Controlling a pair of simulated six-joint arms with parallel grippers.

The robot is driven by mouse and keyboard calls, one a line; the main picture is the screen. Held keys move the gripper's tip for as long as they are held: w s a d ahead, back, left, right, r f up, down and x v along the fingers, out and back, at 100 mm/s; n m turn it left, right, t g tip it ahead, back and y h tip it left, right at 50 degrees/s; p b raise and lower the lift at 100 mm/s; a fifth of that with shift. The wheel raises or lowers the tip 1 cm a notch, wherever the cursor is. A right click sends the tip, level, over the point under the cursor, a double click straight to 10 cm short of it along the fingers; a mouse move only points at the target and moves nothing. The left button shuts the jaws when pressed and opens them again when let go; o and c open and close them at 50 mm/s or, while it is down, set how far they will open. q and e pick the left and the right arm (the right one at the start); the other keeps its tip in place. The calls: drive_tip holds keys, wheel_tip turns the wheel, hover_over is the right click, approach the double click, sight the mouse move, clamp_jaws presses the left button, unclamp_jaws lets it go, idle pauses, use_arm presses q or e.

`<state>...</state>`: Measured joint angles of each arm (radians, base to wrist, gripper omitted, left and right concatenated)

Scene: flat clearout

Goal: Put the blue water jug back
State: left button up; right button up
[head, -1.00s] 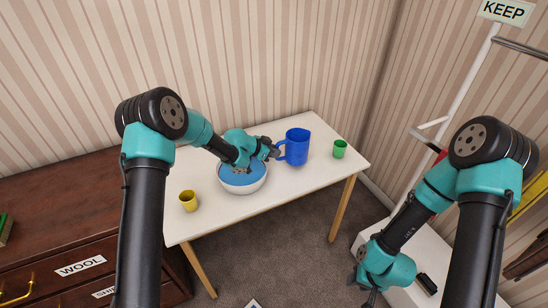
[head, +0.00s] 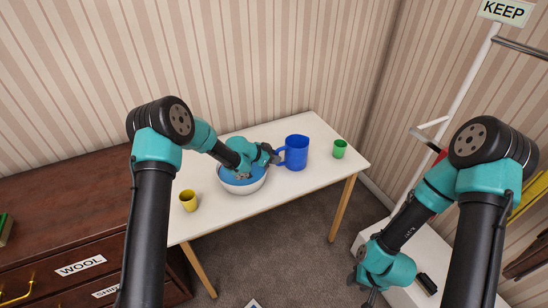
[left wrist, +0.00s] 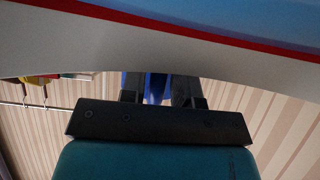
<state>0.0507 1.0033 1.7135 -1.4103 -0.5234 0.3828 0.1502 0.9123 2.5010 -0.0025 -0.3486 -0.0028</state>
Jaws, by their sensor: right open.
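The blue water jug (head: 297,153) is upright at the white table's right half, its handle toward the left. My left gripper (head: 277,156) is at the handle, shut on it; in the left wrist view the jug's blue (left wrist: 157,88) shows between the fingers. I cannot tell whether the jug's base touches the table. My left wrist is over a white bowl (head: 243,190) with a blue inside, whose pale rim with a red band crosses the left wrist view (left wrist: 60,40). My right gripper (head: 369,294) is open and empty at the lower right, away from the jug.
A green cup (head: 339,149) stands right of the jug, a yellow cup (head: 188,201) left of the bowl. The white table (head: 215,222) has free room in front of the jug. A dark dresser (head: 95,215) is left; a KEEP sign (head: 503,10) tops a white rack at right.

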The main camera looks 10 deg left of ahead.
use_arm(q)
drive_tip(key=shift+o, duration=1.1)
drive_tip(key=shift+a+r, duration=0.1)
drive_tip(key=shift+r, duration=0.1)
drive_tip(key=v, duration=1.1)
drive_tip(key=shift+s+a+r, duration=0.2)
drive_tip(key=shift+s, duration=0.05)
